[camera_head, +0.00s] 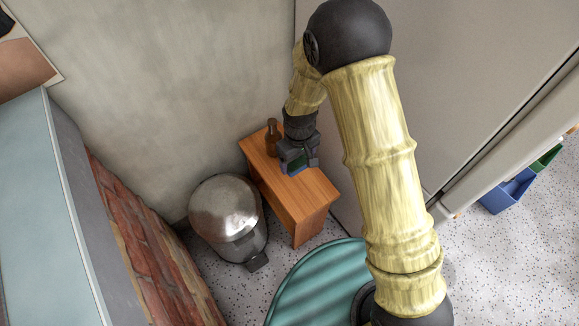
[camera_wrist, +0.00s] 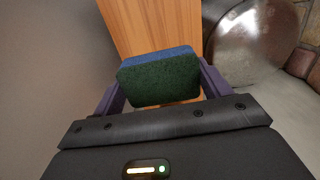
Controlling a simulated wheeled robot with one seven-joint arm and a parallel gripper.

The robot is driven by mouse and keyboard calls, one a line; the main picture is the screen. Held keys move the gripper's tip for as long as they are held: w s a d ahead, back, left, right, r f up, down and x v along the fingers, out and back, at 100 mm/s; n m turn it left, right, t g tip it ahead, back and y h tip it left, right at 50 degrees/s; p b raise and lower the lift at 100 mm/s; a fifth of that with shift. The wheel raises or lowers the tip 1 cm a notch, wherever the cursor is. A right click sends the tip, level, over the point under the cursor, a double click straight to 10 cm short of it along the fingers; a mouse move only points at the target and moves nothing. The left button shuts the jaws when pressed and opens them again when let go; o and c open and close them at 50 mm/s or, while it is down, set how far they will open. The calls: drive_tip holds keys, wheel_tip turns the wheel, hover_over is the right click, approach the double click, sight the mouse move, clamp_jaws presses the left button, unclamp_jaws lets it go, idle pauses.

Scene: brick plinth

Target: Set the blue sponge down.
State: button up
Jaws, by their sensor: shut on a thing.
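The sponge (camera_wrist: 160,80) sits between the two purple fingers of my gripper (camera_wrist: 158,92) in the wrist view. It has a dark green face towards the camera and a blue layer behind it. My gripper is shut on it. In the head view my gripper (camera_head: 297,160) is at the wooden cabinet (camera_head: 301,199), over its top. The sponge (camera_head: 295,165) is small and partly hidden by the gripper there. I cannot tell whether the sponge touches the wood.
A brown bottle (camera_head: 272,137) stands on the cabinet's far part, close to my gripper. A metal bin (camera_head: 225,209) stands left of the cabinet, by a brick plinth (camera_head: 143,236). Blue and green bins (camera_head: 509,192) are at the right. The cabinet's near top is clear.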

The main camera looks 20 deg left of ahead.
drive_tip(key=b, duration=0.2)
hover_over(297, 180)
wheel_tip(297, 180, down, 6)
drive_tip(key=shift+f+b, duration=0.6)
drive_tip(key=shift+f, duration=1.3)
drive_tip(key=shift+f, duration=0.15)
drive_tip(key=o, duration=0.9)
wheel_tip(297, 180, up, 12)
drive_tip(key=p, duration=0.4)
drive_tip(key=shift+r, duration=0.2)
